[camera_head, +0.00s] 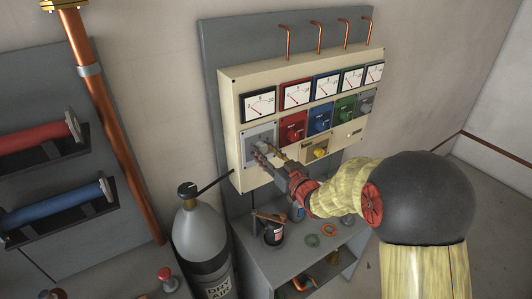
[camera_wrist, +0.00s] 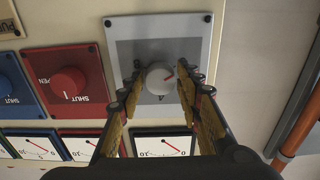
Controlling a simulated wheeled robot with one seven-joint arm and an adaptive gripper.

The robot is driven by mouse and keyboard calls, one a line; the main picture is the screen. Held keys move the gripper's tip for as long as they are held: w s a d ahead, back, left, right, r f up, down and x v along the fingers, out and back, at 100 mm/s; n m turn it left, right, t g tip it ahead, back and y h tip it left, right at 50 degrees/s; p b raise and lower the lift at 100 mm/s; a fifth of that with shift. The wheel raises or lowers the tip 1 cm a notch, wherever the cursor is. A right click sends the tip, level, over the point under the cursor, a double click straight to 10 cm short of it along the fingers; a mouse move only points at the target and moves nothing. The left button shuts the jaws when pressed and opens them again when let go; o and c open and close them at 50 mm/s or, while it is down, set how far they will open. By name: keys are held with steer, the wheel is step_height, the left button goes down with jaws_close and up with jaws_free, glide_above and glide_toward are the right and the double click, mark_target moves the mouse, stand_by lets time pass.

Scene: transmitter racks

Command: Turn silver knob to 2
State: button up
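The silver knob (camera_wrist: 161,79) is round and pale, on a grey square plate (camera_wrist: 125,42) in the wrist view. The dial marks are too small to read surely. In the head view, the grey plate (camera_head: 250,136) is at the left end of the cream panel, with the knob mostly hidden by my gripper (camera_head: 262,152). In the wrist view, my gripper (camera_wrist: 160,67) has one finger on each side of the knob, with a narrow gap visible at the left; contact on the right is unclear.
A red knob (camera_wrist: 69,83) is beside the grey plate. Blue (camera_head: 320,116) and yellow (camera_head: 320,152) knobs and several gauges share the cream panel (camera_head: 232,100). A gas cylinder (camera_head: 200,235) and a low grey bench (camera_head: 252,262) with small items stand below.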

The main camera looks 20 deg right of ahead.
steer(key=c, duration=0.6)
steer(key=shift+c, duration=0.5)
steer(key=shift+m, duration=0.3)
steer(key=m, duration=0.5)
steer(key=shift+r+m+p, duration=0.1)
steer(key=shift+m+p, duration=0.2)
steer(key=shift+p, duration=0.05)
steer(key=m+p, duration=0.1)
steer(key=m, duration=0.4)
steer(key=shift+m, duration=0.4)
steer(key=o, duration=1.1)
